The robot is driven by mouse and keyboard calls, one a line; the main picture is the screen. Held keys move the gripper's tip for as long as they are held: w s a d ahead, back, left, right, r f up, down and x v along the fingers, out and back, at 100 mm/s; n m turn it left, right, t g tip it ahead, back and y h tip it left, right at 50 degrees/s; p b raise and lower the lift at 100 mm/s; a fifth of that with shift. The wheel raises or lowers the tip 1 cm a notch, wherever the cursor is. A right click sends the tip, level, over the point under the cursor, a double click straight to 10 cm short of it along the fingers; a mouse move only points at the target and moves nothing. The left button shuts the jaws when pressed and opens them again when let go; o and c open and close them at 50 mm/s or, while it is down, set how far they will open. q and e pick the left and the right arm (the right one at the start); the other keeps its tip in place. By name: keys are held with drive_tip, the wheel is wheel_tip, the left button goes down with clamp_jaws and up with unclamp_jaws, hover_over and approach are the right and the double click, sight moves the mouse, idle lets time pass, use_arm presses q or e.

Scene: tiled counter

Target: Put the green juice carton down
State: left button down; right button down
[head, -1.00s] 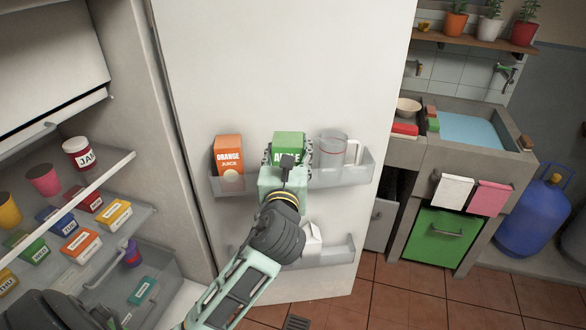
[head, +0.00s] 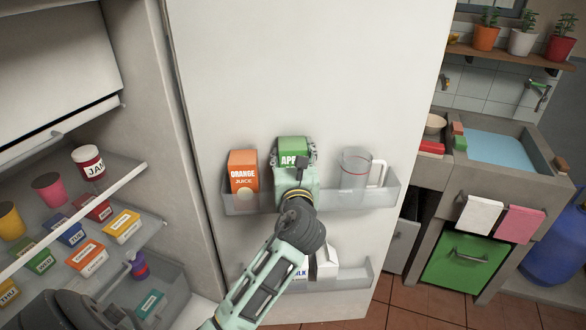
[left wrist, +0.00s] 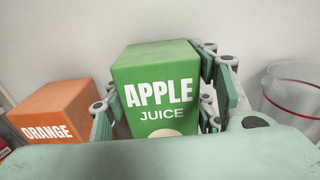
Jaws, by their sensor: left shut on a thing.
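The green apple juice carton (head: 293,149) is upright at the upper door shelf (head: 330,200) of the open fridge, between the orange juice carton (head: 243,172) and a clear jug (head: 356,172). My left gripper (head: 295,160) is shut on it, with a finger on each side. In the left wrist view the green carton (left wrist: 158,90) stands between the green finger pads, and its top looks higher than the orange carton's (left wrist: 55,110). The carton's base is hidden behind my gripper, so I cannot tell whether it touches the shelf. My right gripper is not in view.
The jug's rim (left wrist: 290,95) is close on the right in the left wrist view. A lower door shelf (head: 345,278) holds a partly hidden milk carton (head: 325,265). Fridge shelves with jars and boxes are at left. A sink (head: 505,155) is at right.

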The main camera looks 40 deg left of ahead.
use_arm(q)
drive_tip(key=shift+f, duration=1.35)
drive_tip(key=c, duration=1.2)
unclamp_jaws()
drive_tip(key=shift+f, duration=0.25)
drive_tip(key=o, duration=0.5)
drive_tip(key=shift+c, duration=0.2)
drive_tip(key=shift+s+d+r, duration=0.1)
drive_tip(key=shift+r, duration=0.05)
drive_tip(key=b+v, duration=0.1)
drive_tip(key=v, duration=1.1)
